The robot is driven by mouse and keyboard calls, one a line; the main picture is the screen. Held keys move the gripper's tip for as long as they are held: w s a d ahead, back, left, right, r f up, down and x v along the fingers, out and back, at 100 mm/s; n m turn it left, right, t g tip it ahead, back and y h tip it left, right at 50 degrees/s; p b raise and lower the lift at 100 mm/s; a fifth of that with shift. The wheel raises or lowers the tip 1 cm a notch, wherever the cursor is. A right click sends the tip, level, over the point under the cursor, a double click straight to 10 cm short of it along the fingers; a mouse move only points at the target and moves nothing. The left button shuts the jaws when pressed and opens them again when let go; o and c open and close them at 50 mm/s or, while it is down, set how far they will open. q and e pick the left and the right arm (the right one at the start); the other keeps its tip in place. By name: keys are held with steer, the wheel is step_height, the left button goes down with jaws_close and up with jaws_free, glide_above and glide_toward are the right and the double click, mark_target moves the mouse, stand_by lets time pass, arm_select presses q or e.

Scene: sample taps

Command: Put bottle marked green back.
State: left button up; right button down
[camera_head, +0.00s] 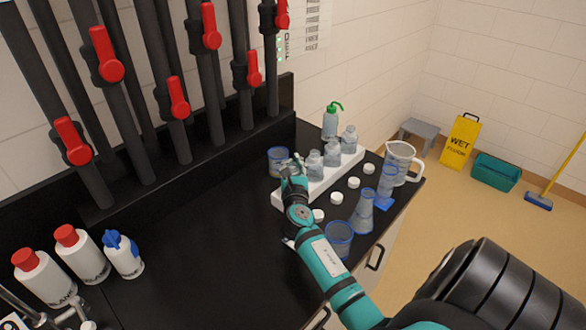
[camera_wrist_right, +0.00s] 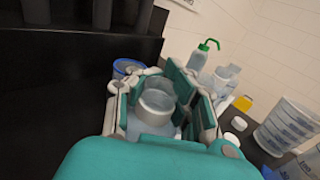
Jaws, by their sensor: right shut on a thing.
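My right gripper (camera_head: 292,172) is shut on a clear open-topped bottle (camera_wrist_right: 157,104), seen between its fingers in the right wrist view. In the head view the fingers mostly hide this bottle. The gripper is at the near left part of the white rack (camera_head: 318,187); I cannot tell whether the bottle is seated in it. Three similar bottles stand in a row farther along the rack: the nearest (camera_head: 314,164), a middle one (camera_head: 332,154) and the farthest (camera_head: 348,140). No green mark is readable on any bottle. My left gripper is not in view.
A blue-rimmed beaker (camera_head: 277,158) stands behind the gripper. White caps (camera_head: 353,183), a flask (camera_head: 362,213), another beaker (camera_head: 339,236), a jug (camera_head: 402,160) and a green-topped wash bottle (camera_head: 331,122) crowd the right end. Red-handled taps (camera_head: 106,53) line the back. The counter's middle (camera_head: 210,235) is clear.

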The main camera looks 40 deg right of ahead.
steer(key=shift+f, duration=0.25)
steer(key=shift+f, duration=0.15)
steer(key=c, duration=1.2)
jaws_free()
steer(key=shift+c, duration=0.2)
steer(key=shift+r, duration=0.2)
steer(key=shift+s+a+f, duration=0.15)
steer(key=shift+s+a, duration=0.05)
steer(key=shift+a, duration=0.05)
steer(key=b+v, duration=0.1)
steer(key=v, duration=1)
steer(key=shift+s, duration=0.2)
steer(key=shift+a, duration=0.1)
